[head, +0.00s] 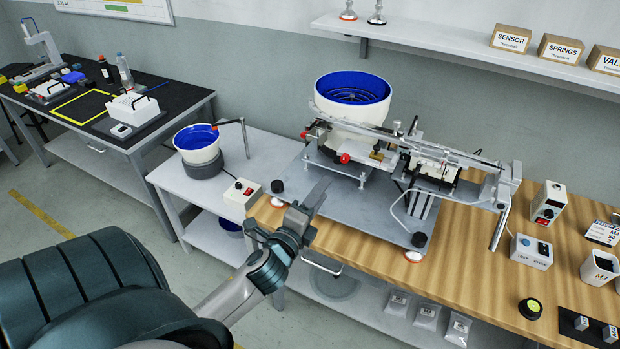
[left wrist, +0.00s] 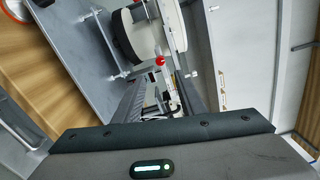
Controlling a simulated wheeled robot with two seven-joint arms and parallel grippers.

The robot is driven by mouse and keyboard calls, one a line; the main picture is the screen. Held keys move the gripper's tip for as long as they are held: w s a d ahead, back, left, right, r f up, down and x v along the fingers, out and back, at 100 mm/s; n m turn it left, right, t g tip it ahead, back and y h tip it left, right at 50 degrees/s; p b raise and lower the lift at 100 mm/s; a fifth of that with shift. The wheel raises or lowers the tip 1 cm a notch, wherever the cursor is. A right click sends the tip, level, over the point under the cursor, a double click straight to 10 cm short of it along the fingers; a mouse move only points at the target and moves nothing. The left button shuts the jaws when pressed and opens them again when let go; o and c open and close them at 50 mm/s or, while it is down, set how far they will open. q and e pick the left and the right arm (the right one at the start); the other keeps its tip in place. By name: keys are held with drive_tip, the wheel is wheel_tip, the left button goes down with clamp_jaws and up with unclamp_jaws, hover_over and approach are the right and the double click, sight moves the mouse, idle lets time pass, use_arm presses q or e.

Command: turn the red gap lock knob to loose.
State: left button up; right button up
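A round red knob (head: 344,158) sits on the front of the feeder machine, below the white bowl with the blue inside. A smaller red knob (head: 303,135) is at the machine's left end. I cannot tell for sure which is the gap lock knob. My left gripper (head: 318,189) is over the front left of the grey base plate, short of both knobs and touching neither. A red knob (left wrist: 160,61) shows in the left wrist view beyond the fingers (left wrist: 152,92), which look apart with nothing between them. My right gripper is out of view.
The grey base plate (head: 361,213) lies on a wooden bench (head: 465,262). A small blue-lined bowl (head: 197,145) and a control box (head: 243,193) stand left. The metal linear rail (head: 405,139) runs right from the bowl. Switch boxes (head: 531,251) stand at the right.

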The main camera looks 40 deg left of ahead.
use_arm(q)
drive_tip(key=shift+b+v, duration=0.55)
drive_tip(key=shift+v, duration=2)
drive_tip(key=s+d+f+n+g+h, duration=0.1)
drive_tip(key=s+f+n+g, duration=0.15)
drive_tip(key=f, duration=1.15)
drive_tip(key=s+d+f+n+g, duration=0.1)
drive_tip(key=s+f+n+g, duration=0.15)
drive_tip(key=f, duration=1.15)
drive_tip(key=s+d+f+n+g+h, duration=0.1)
drive_tip(key=s+f+n+g, duration=0.15)
drive_tip(key=f, duration=1.15)
drive_tip(key=s+d+f+n+g+h, duration=0.1)
drive_tip(key=s+d+f+n+g, duration=0.3)
drive_tip(key=s+f, duration=1)
drive_tip(key=s+d+f+n+g, duration=0.1)
drive_tip(key=s+f, duration=0.4)
drive_tip(key=s, duration=0.5)
drive_tip(key=s+d+f+n+g+h, duration=0.1)
drive_tip(key=s+d+f+g, duration=0.3)
drive_tip(key=s, duration=0.6)
wheel_tip(320, 180, down, 2)
drive_tip(key=shift+d+f+n, duration=0.2)
drive_tip(key=shift+n, duration=0.55)
